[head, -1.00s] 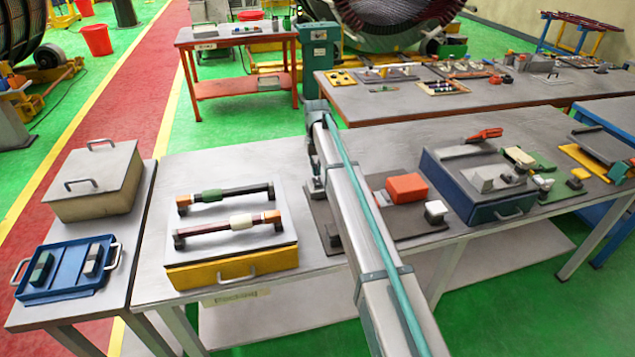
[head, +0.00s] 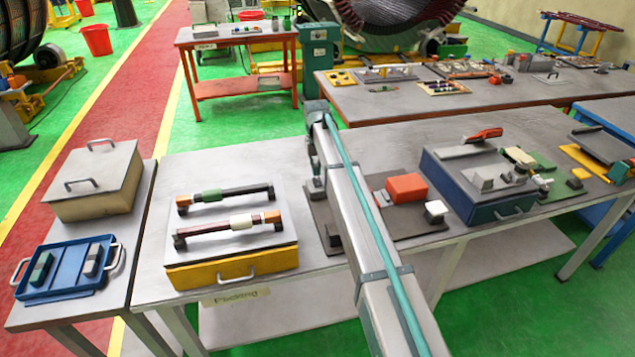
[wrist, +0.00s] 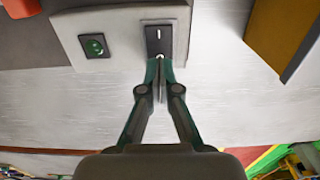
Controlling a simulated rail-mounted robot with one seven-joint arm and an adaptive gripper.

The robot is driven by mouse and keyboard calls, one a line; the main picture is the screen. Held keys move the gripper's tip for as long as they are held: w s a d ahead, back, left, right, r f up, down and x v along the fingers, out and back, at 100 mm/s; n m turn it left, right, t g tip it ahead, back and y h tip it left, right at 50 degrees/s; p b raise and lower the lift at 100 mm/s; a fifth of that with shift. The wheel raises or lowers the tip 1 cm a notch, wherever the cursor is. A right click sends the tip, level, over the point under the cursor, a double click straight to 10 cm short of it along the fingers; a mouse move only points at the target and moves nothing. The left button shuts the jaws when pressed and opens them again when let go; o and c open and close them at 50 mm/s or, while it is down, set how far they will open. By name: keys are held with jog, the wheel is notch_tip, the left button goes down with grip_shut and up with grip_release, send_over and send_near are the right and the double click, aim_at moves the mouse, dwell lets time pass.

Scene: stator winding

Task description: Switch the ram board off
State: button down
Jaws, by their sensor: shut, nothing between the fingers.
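The ram board shows in the wrist view as a light grey panel (wrist: 115,20) on a dark base. It carries a round green button or lamp (wrist: 95,46) on a dark square and a dark switch plate (wrist: 166,25) with white marks. My gripper (wrist: 161,66) is shut and empty, its fingertips at the lower end of the switch plate. I cannot tell whether they touch it.
A red block (head: 406,187) and a white-topped block (head: 436,212) stand on the base plate. A yellow case (head: 232,268) lies to the left, and a blue box (head: 470,206) to the right. Bare table surrounds the panel's lower edge in the wrist view.

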aim_at(316, 179)
jog(key=shift+f+b, duration=0.35)
jog(key=shift+f, duration=0.75)
dwell(0.6)
jog(key=shift+r+p, duration=1.6)
jog(key=shift+r, duration=1.95)
